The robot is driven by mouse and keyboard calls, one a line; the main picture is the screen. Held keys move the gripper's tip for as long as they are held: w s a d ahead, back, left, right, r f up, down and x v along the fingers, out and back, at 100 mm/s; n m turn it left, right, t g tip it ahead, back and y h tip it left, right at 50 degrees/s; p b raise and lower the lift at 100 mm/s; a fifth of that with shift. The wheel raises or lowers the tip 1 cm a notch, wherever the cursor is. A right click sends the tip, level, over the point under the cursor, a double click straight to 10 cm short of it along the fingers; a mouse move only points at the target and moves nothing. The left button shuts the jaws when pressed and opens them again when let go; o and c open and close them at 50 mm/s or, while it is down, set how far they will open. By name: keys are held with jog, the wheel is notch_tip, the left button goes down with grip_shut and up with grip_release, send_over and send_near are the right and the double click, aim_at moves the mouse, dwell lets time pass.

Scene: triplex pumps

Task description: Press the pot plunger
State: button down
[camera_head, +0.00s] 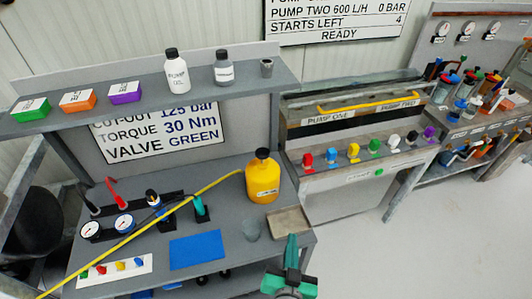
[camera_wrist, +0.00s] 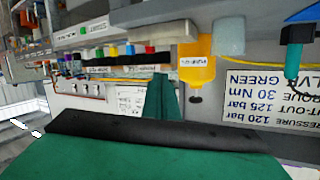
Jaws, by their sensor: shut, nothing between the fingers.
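A yellow pot (camera_head: 262,182) with a black top, likely the plunger (camera_head: 262,154), stands upright near the right end of the grey bench. In the wrist view the scene is upside down; the yellow pot (camera_wrist: 197,66) hangs with its black top (camera_wrist: 196,97) pointing down. My gripper (camera_head: 291,246) has green fingers and is shut and empty. It is in front of the bench's right end, below and right of the pot in the picture, apart from it. In the wrist view my green fingers (camera_wrist: 160,100) fill the lower part.
A grey cup (camera_head: 251,229) and a shallow tray (camera_head: 290,222) lie between my gripper and the pot. A yellow hose (camera_head: 150,233) crosses the bench to the pot. A shelf (camera_head: 150,95) with bottles runs above. Open floor (camera_head: 400,255) lies to the right.

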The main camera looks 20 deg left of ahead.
jog(key=w+a+r+n+g+y, duration=0.1)
jog(key=w+a+r+n+y, duration=0.2)
jog(key=r, duration=0.6)
jog(key=w+a+r+n+g+y, duration=0.1)
jog(key=w+a+r+n, duration=0.3)
jog(key=w+r, duration=0.4)
notch_tip(320, 180, up, 3)
jog(key=shift+a+f+y, duration=0.2)
jog(key=shift+a+y, duration=0.6)
jog(key=shift+y, duration=0.1)
send_over(262, 153)
jog(key=s+d, duration=0.2)
notch_tip(262, 153, down, 2)
jog(key=f, duration=0.4)
jog(key=shift+a+f, duration=0.2)
jog(key=shift+a, duration=0.05)
jog(key=shift+w+d+f, duration=0.1)
